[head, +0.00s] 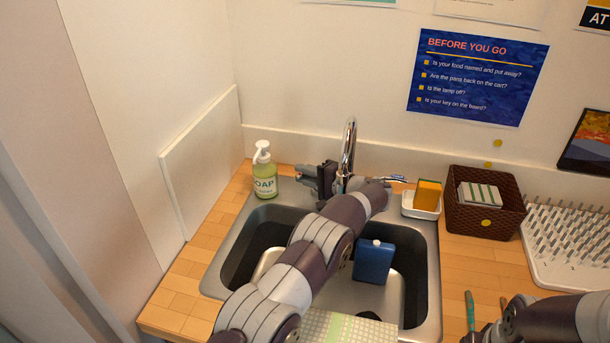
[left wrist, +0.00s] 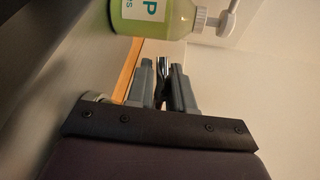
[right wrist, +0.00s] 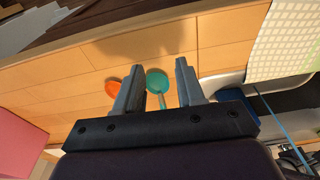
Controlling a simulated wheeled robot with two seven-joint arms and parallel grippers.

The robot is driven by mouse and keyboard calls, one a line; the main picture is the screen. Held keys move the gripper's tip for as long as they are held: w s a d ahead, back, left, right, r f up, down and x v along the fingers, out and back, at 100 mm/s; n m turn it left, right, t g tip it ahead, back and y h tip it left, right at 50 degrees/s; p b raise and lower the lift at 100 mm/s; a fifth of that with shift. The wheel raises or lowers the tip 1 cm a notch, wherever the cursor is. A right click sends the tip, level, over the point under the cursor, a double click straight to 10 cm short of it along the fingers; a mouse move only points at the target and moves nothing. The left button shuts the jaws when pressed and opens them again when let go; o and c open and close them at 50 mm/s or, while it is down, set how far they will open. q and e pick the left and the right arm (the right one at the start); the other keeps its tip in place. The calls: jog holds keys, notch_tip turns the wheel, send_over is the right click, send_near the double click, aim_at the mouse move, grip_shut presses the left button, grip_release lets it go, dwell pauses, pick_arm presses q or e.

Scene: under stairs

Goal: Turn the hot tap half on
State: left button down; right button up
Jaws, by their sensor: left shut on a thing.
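The chrome tap (head: 349,150) stands behind the sink, its spout partly hidden by my left arm. My left gripper (head: 305,175) is at the left side of the tap, near the soap bottle. In the left wrist view its fingers (left wrist: 165,78) are close together on a small shiny dark piece (left wrist: 163,72), which appears to be the hot tap's lever; most of it is hidden. A lever with a blue mark (head: 398,178) shows at the tap's right. My right gripper (right wrist: 158,78) is open and empty above the counter.
The soap bottle (head: 264,172) stands close to my left gripper. The sink (head: 432,262) holds a blue flask (head: 373,262). A sponge (head: 428,194), a brown basket (head: 487,222) and a drying rack (head: 565,270) are to the right. Teal (right wrist: 158,82) and orange (right wrist: 112,88) utensils lie under my right gripper.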

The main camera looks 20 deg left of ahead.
pick_arm(q)
jog(key=c, duration=1.1)
grip_release()
pick_arm(e)
jog(key=shift+f+b, duration=0.9)
pick_arm(q)
jog(key=v, duration=1.2)
jog(key=shift+d, duration=0.35)
jog(key=shift+r, duration=0.15)
